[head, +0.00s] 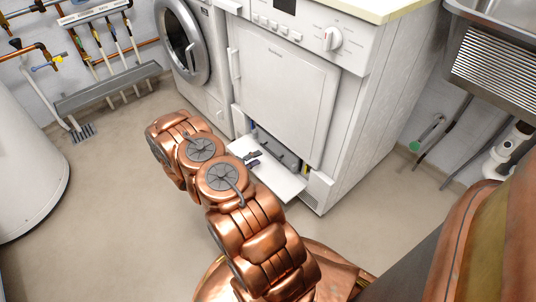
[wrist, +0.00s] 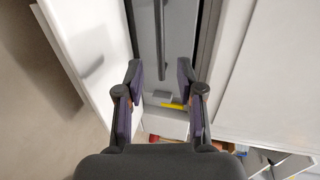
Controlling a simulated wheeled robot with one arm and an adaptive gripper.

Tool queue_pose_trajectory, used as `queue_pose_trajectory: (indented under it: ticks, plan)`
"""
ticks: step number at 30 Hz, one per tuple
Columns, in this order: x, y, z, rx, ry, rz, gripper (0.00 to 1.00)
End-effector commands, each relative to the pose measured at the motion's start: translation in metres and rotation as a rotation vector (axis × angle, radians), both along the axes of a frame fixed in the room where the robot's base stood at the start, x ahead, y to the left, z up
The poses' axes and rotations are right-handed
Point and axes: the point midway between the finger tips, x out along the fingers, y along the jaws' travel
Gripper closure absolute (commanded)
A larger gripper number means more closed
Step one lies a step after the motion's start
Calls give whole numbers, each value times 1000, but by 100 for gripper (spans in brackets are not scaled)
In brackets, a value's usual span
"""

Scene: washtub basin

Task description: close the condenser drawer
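A white dryer (head: 282,85) stands at the upper middle of the head view. Its low flap (head: 282,184) is folded down and open, and shows as a white panel at the left of the wrist view (wrist: 88,45). In the opening is a grey condenser unit (head: 278,150) with a dark bar handle (wrist: 159,40). I cannot tell how far it sits in. My gripper (head: 252,158) is over the flap by the opening, partly hidden by my arm. In the wrist view its fingers (wrist: 160,85) are apart with nothing between them, the condenser face beyond.
A yellow piece (wrist: 174,106) shows in the opening. A washing machine (head: 182,45) stands left of the dryer, a metal sink (head: 500,60) with pipes is at the right. A white tank (head: 25,150) is at the left. The floor (head: 110,190) between is clear.

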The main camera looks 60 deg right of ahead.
Motion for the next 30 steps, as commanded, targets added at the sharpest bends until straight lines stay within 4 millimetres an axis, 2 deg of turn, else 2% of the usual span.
queue_pose_trajectory:
  ticks: [9,15,27,30]
  plan:
    - [-13,-41,-14,-1,-3,-5,62]
    - [-18,-61,-18,-1,-2,-4,62]
    - [-19,-67,-18,0,-2,-1,62]
    - [-19,-67,-18,0,-2,-1,73]
